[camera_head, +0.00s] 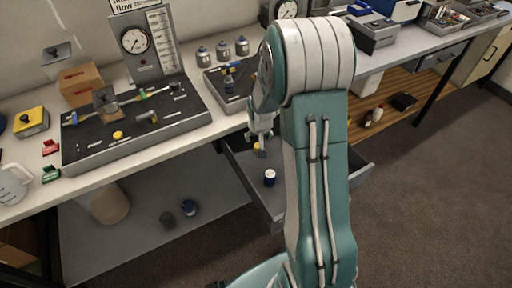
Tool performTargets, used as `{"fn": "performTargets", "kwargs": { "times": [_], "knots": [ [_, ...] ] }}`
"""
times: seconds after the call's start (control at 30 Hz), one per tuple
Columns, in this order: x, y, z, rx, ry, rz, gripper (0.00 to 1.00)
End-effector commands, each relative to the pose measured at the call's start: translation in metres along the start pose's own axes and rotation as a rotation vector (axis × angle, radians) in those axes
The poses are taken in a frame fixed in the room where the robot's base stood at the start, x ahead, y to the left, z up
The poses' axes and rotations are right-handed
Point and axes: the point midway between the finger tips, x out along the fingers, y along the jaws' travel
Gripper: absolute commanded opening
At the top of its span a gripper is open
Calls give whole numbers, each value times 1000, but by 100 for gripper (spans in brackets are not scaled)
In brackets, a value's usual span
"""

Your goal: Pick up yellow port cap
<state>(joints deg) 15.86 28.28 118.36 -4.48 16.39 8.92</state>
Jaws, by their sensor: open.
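A small yellow cap-like piece (118,135) lies on the dark top of the test bench panel (84,154) at the left. Another small yellow piece (259,148) shows at the fingertips of my gripper (260,142), over the open drawer (246,176) below the bench. I cannot tell which yellow piece is the port cap. My gripper points down and is open. It is partly hidden behind my arm, and I cannot tell whether it touches the yellow piece.
A blue-and-white cylinder (270,178) stands in the drawer. A pressure gauge (136,41), a cardboard box (82,85), a yellow box (31,122) and several grey canisters (222,50) stand on the bench. Open floor lies at the right (430,190).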

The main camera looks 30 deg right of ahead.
Motion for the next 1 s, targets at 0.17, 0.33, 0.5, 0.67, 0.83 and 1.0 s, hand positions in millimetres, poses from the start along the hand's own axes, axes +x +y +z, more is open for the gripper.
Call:
{"fn": "performTargets", "kwargs": {
  "times": [0.17,0.33,0.5,0.67,0.83,1.0],
  "knots": [
    [17,-2,1,-3,1,2,82],
    [34,-1,3,-2,-1,3,82],
    [59,2,4,-3,1,2,82],
    [69,2,4,-2,2,2,82],
    [69,1,4,-2,3,2,82],
    [69,1,4,-2,3,2,24]
  ]
}}
